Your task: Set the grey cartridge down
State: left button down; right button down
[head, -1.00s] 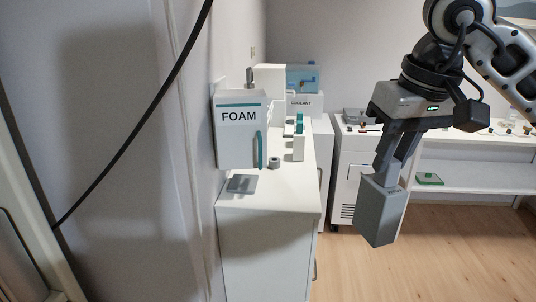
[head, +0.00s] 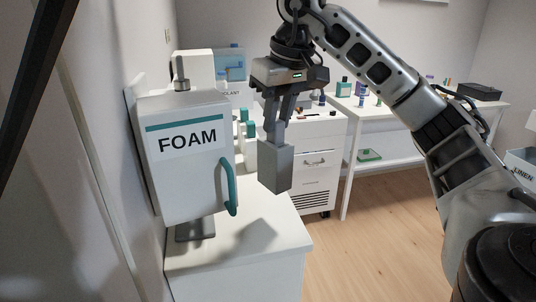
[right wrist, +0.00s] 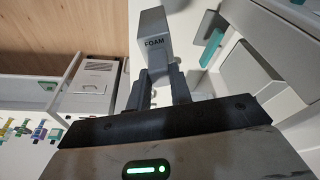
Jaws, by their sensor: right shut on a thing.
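The grey cartridge (head: 275,167) is a block held upright in my right gripper (head: 277,128), which is shut on its top. In the head view it hangs in the air over the right part of the white counter (head: 291,228), beside the foam dispenser. In the right wrist view the cartridge (right wrist: 166,36) bears the word FOAM and sits between the fingertips (right wrist: 161,76). The white dispenser marked FOAM (head: 187,160) has a teal handle and stands at the counter's left, by the wall. My left gripper is not in view.
A grey plate (head: 196,229) lies under the dispenser. Teal-topped items (head: 248,124) stand farther back on the counter. A white drawer cabinet (head: 318,158) and a shelf table (head: 385,133) with small items stand behind. The counter's front right is bare.

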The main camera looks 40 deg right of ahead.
jog(key=w+d+f, duration=0.3)
jog(key=w+f, duration=0.2)
jog(key=f, duration=0.4)
jog(key=shift+d+f, duration=0.25)
jog(key=shift+d, duration=0.1)
jog(key=shift+f, duration=0.2)
jog(key=c, duration=1.3)
grip_release()
jog(key=shift+o, duration=0.2)
jog(key=shift+r, duration=0.1)
